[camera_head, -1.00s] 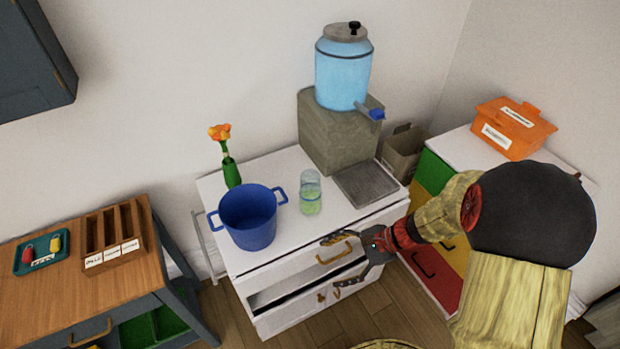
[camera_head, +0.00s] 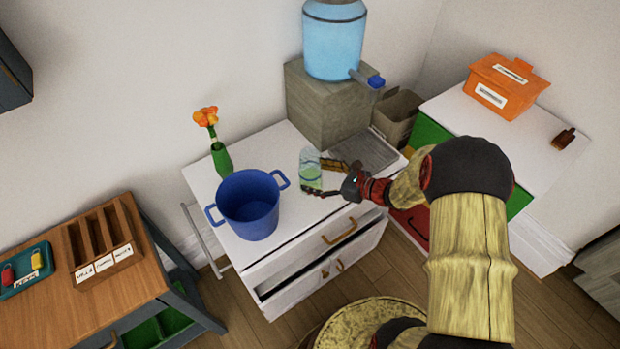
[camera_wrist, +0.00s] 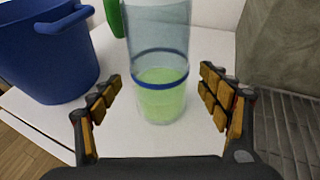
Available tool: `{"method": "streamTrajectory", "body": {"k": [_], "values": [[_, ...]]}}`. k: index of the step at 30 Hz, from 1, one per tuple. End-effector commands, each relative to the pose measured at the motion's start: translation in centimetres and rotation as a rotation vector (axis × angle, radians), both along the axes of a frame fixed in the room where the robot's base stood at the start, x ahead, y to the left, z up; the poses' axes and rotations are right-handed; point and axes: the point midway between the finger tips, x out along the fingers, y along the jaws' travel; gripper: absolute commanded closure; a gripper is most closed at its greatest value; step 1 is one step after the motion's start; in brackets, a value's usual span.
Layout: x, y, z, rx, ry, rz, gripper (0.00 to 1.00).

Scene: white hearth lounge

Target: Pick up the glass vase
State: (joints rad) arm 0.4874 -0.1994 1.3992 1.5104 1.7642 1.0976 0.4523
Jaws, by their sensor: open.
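The glass vase (camera_head: 309,168) is a clear upright cylinder, light green in its lower part, with a blue band. It stands on the white cabinet top (camera_head: 291,212), right of the blue pot. My gripper (camera_head: 325,178) is open at the vase's right side in the head view. In the wrist view the vase (camera_wrist: 162,60) stands ahead, between the lines of my open fingers (camera_wrist: 160,95), with a gap on each side. Its top is cut off there. I cannot tell how far the fingertips reach around it.
The blue pot (camera_head: 248,208) with handles stands close to the vase's left. A green bottle-like vase (camera_head: 222,160) with orange flowers stands behind the pot. A grey block (camera_head: 325,105) bearing a blue water dispenser (camera_head: 335,40) and a dark tray (camera_head: 366,150) lie behind and right. A cabinet drawer is partly open.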

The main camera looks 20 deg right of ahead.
Motion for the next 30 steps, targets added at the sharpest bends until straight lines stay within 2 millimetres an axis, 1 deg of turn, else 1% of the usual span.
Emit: {"method": "streamTrajectory", "body": {"k": [1, 6, 14, 30], "values": [[0.6, 0.6, -0.6, -0.001, -0.001, 0.003, 0.23], [1.9, 1.6, -1.1, 0.001, 0.000, 0.002, 0.23], [2.1, 1.7, -1.0, -0.001, 0.001, 0.000, 0.23], [2.1, 1.7, -1.0, 0.000, 0.000, 0.000, 0.53]]}}
